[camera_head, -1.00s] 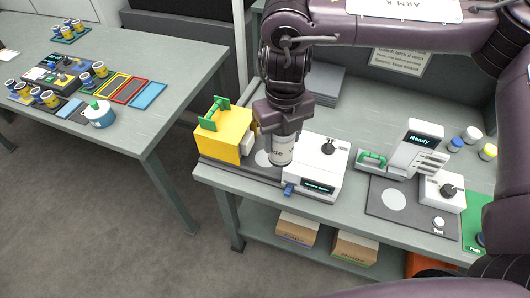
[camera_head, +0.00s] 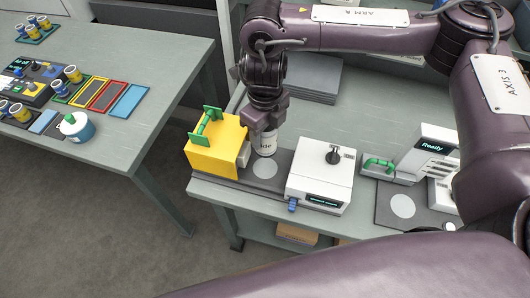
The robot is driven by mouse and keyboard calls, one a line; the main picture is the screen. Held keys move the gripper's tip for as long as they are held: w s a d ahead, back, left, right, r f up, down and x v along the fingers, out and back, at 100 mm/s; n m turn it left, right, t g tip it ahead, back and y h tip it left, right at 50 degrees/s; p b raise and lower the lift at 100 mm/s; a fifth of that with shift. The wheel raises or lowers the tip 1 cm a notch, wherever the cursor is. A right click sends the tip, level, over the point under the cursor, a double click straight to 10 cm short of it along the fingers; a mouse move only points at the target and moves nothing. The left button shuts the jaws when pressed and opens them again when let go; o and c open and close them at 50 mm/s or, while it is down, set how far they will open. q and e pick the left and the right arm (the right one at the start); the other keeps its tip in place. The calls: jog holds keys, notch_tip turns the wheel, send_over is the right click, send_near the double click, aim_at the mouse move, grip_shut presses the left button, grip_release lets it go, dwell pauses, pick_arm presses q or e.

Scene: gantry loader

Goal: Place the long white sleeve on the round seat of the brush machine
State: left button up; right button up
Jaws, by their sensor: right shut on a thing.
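My right gripper (camera_head: 264,122) is shut on the white sleeve (camera_head: 265,144), which has dark lettering and hangs upright below the jaws. A pale round seat (camera_head: 264,168) lies on a dark base plate between a yellow block with a green handle (camera_head: 213,151) and a white unit with a black knob (camera_head: 320,173). The sleeve's lower end shows just above and behind the seat in the picture; most of the seat is uncovered. I cannot tell the exact height of the gap. My left gripper is not in view.
A second pale disc (camera_head: 403,206) lies on a dark mat at the right, by a white "Ready" unit (camera_head: 425,155). Grey plates (camera_head: 305,80) are stacked behind. The left table (camera_head: 165,70) holds cups, coloured frames and a white-and-blue pot (camera_head: 76,126).

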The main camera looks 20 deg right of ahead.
jog(key=f, duration=0.9)
jog(key=shift+w+f+b, duration=0.2)
jog(key=shift+f+b, duration=0.2)
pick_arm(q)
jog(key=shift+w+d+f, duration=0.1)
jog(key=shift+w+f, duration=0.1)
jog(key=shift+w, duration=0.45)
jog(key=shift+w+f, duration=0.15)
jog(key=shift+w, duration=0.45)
pick_arm(e)
jog(key=shift+f, duration=0.25)
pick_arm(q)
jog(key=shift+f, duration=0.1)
pick_arm(e)
jog(key=shift+f, duration=0.1)
jog(key=o, duration=0.9)
jog(key=shift+f, duration=0.1)
jog(key=o, duration=0.5)
jog(key=shift+c, duration=0.2)
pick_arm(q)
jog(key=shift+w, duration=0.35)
